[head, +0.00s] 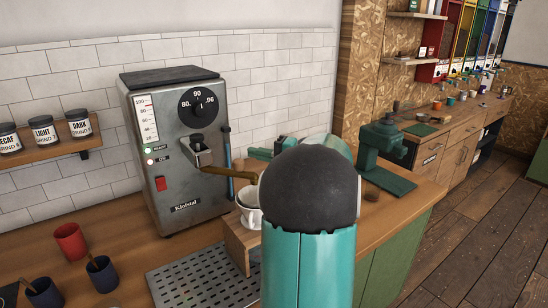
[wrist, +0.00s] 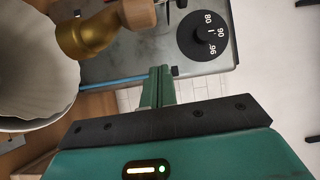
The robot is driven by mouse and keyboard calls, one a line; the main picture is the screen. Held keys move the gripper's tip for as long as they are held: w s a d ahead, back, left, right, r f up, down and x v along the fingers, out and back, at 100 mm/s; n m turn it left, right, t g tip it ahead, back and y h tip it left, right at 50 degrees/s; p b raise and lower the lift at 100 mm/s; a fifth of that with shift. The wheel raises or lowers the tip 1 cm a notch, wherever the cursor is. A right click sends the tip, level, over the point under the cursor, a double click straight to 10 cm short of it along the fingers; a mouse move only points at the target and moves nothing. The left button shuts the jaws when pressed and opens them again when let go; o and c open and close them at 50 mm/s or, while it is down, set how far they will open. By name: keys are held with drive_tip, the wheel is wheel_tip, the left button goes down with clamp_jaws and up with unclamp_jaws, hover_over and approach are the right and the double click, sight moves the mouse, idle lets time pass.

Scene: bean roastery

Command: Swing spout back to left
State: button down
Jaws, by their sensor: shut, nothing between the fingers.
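The brass spout (head: 232,173) comes off the front of the grey steel water boiler (head: 185,135) and points right. Its outer end reaches toward a white ribbed dripper (head: 250,195), partly hidden by my arm. In the wrist view, the spout (wrist: 85,35) with its wooden collar (wrist: 137,13) lies at upper left, over the edge of the white dripper (wrist: 35,75). My gripper (wrist: 160,80) is shut and empty, to the right of the spout and apart from it in the picture. The boiler's dial (wrist: 203,35) shows beyond the fingers.
A wooden stand (head: 238,243) is under the dripper, beside a metal drip grate (head: 200,280). A red cup (head: 71,241) and blue cups (head: 103,273) stand at left. Labelled jars (head: 43,132) sit on a wall shelf. A dark green device (head: 380,140) stands at right.

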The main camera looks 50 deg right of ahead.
drive_tip(key=a, duration=0.3)
drive_tip(key=shift+s+a+f, duration=0.1)
drive_tip(key=shift+s+a, duration=0.1)
drive_tip(key=shift+a, duration=0.2)
drive_tip(key=shift+s+a, duration=0.1)
drive_tip(key=shift+s, duration=0.05)
